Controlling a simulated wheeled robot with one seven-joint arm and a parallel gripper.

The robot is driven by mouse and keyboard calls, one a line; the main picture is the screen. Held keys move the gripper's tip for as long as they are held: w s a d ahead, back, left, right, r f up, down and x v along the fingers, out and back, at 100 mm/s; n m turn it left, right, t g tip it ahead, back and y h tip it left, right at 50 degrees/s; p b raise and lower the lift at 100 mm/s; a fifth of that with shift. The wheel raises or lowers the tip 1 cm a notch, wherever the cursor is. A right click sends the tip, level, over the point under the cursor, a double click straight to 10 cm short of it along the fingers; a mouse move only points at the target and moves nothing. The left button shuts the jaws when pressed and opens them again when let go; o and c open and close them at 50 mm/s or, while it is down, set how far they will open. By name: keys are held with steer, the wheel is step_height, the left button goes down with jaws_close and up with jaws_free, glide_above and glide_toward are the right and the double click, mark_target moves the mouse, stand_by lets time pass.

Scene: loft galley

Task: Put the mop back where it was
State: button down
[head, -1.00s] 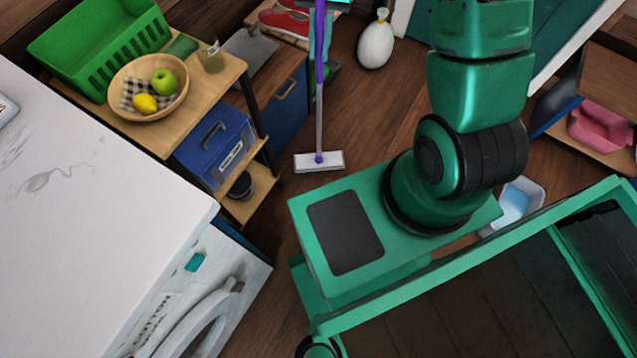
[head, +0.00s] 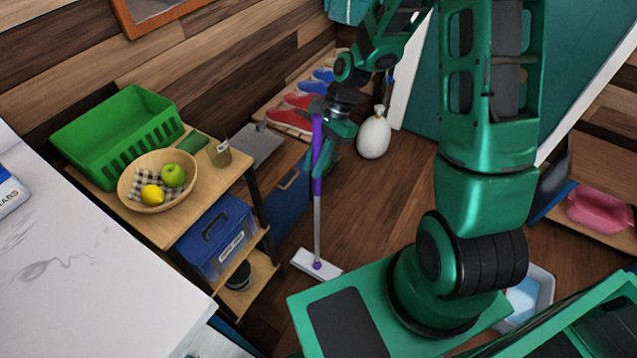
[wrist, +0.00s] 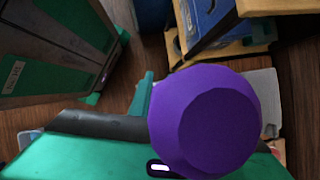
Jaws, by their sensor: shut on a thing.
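The mop (head: 317,222) has a purple upper handle, a grey lower pole and a flat white head (head: 316,265). It stands nearly upright in the head view, its head at floor level in front of the wooden shelf unit. My gripper (head: 325,128) is shut on the purple handle near its top. In the wrist view the rounded purple end of the mop handle (wrist: 204,122) fills the middle and hides much of the jaws.
The shelf unit (head: 222,182) stands left of the mop, with a green basket (head: 122,140), a fruit bowl (head: 132,196) and a blue toolbox (head: 222,245). Floor (head: 375,205) right of the mop is clear.

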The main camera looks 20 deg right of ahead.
steer(key=shift+f, duration=2.65)
steer(key=c, duration=1.6)
jaws_free()
steer(key=shift+f, duration=0.1)
steer(key=shift+c, duration=0.2)
steer(key=v, duration=1.1)
steer(key=s+d+r+n+h, duration=0.1)
steer(key=s+d+r+n, duration=0.1)
steer(key=s+d+r, duration=0.3)
steer(key=s+d+r+n+t+h, duration=0.1)
steer(key=s+d+r, duration=0.4)
steer(key=s, duration=0.6)
steer(key=s+d+r+n+h, duration=0.2)
steer(key=s+d+r+n, duration=0.2)
steer(key=s, duration=0.4)
steer(key=shift+s+d+r+n+t+h, duration=0.3)
steer(key=shift+s+d+r+t, duration=0.15)
steer(key=shift+r, duration=0.25)
